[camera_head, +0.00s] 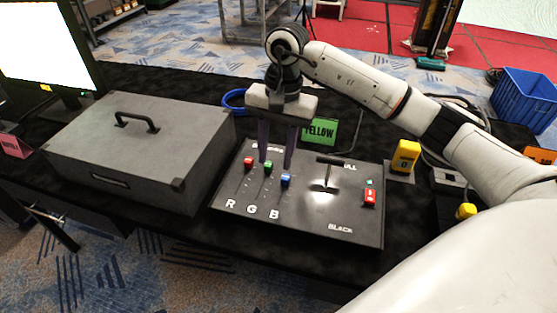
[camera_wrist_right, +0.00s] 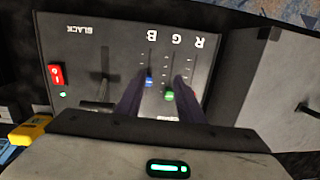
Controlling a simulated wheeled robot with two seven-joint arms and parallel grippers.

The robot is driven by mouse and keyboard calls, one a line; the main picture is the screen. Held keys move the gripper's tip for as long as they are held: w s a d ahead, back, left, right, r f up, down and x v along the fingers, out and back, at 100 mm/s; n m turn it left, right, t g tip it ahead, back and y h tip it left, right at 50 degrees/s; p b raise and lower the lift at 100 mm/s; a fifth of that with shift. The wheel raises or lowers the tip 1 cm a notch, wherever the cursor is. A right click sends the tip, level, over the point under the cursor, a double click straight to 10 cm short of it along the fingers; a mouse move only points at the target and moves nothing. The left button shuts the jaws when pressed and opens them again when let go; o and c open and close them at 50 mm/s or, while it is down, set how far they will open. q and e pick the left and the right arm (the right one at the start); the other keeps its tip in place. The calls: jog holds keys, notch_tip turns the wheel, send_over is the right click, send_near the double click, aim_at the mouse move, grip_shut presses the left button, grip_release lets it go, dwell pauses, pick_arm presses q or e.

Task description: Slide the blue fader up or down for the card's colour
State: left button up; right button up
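The black control panel (camera_head: 300,222) has three faders marked R, G and B. The blue fader (camera_head: 286,180) stands lower in the picture than the green fader (camera_head: 268,168) and red fader (camera_head: 248,161). The blue fader also shows in the right wrist view (camera_wrist_right: 149,78), near the green one (camera_wrist_right: 169,95). A green card (camera_head: 320,132) reading "YELLOW" stands behind the panel. My right gripper (camera_head: 276,162) points down over the faders, its dark fingers apart; contact with a knob cannot be told. The red fader is mostly hidden in the wrist view. My left gripper is not seen.
A T-shaped lever (camera_head: 328,163) and a red switch (camera_head: 370,198) are on the panel's right half. A grey case (camera_head: 130,150) stands close on the left, and a yellow device (camera_head: 405,155) on the right. A lit screen (camera_head: 45,45) is far left.

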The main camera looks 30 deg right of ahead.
aim_at(286, 177)
jog(key=shift+h, duration=0.6)
jog(key=d+f, duration=0.1)
jog(key=f, duration=0.1)
jog(key=d+f, duration=0.1)
jog(key=f, duration=0.2)
jog(key=d+f+p, duration=0.1)
jog(key=f, duration=0.2)
jog(key=shift+w+d+f, duration=0.15)
jog(key=shift+w+f, duration=0.1)
jog(key=shift+w, duration=0.05)
jog(key=shift+c, duration=0.2)
grip_shut()
